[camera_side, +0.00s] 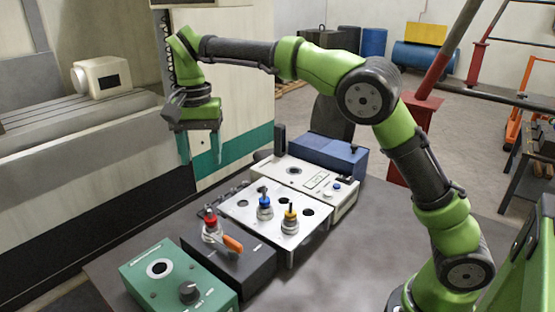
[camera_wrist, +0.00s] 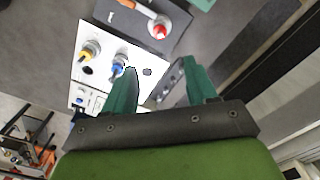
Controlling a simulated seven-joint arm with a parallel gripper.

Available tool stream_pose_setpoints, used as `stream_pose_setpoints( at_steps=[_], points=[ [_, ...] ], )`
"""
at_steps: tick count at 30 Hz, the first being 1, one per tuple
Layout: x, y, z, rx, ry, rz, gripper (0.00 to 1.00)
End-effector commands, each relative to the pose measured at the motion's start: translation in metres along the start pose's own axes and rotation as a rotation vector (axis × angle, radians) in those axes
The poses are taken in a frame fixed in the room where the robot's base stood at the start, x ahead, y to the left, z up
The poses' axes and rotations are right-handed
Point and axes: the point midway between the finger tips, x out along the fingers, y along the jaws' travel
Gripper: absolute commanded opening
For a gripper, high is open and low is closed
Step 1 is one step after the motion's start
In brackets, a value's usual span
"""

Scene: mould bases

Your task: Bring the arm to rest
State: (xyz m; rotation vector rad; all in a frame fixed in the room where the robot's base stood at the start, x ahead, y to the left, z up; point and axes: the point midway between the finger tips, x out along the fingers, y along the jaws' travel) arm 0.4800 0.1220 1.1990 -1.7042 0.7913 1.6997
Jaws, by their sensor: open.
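My gripper (camera_side: 200,157) hangs in the air at the left end of my raised arm, above and to the left of the fixtures on the table. Its two green fingers point down, apart, with nothing between them. In the wrist view the gripper (camera_wrist: 159,68) also shows empty. The blue-topped holder (camera_side: 264,206) and the yellow-topped holder (camera_side: 290,218) stand upright in the white plate (camera_side: 243,213). The red-topped holder (camera_side: 211,228) stands in the black block (camera_side: 258,262), beside an orange handle (camera_side: 233,243). Nothing touches the fingers.
A green box (camera_side: 150,285) with a hole and knob sits at the table's front left. A white unit (camera_side: 292,171) with a small display and a blue box (camera_side: 338,153) stand behind the plate. A machine (camera_side: 230,90) rises close at left. The table's right side (camera_side: 370,250) is clear.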

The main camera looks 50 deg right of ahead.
Motion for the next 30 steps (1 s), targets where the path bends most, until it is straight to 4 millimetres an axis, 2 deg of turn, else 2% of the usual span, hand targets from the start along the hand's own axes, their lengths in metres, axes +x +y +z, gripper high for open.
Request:
stream_pose_setpoints(
  at_steps=[6,18,20,22,26,30],
  points=[
    [-0.016,0.0,0.0,0.002,0.0,0.001,0.57],
    [-0.018,-0.001,-0.003,-0.024,0.013,-0.006,0.57],
    [-0.012,-0.003,-0.007,-0.062,0.029,-0.012,0.57],
    [0.004,-0.001,-0.008,-0.133,0.029,-0.006,0.57],
    [0.01,0.022,-0.007,-0.261,0.033,-0.061,0.57],
    [0.007,0.061,0.001,-0.377,0.053,-0.159,0.57]
  ],
)
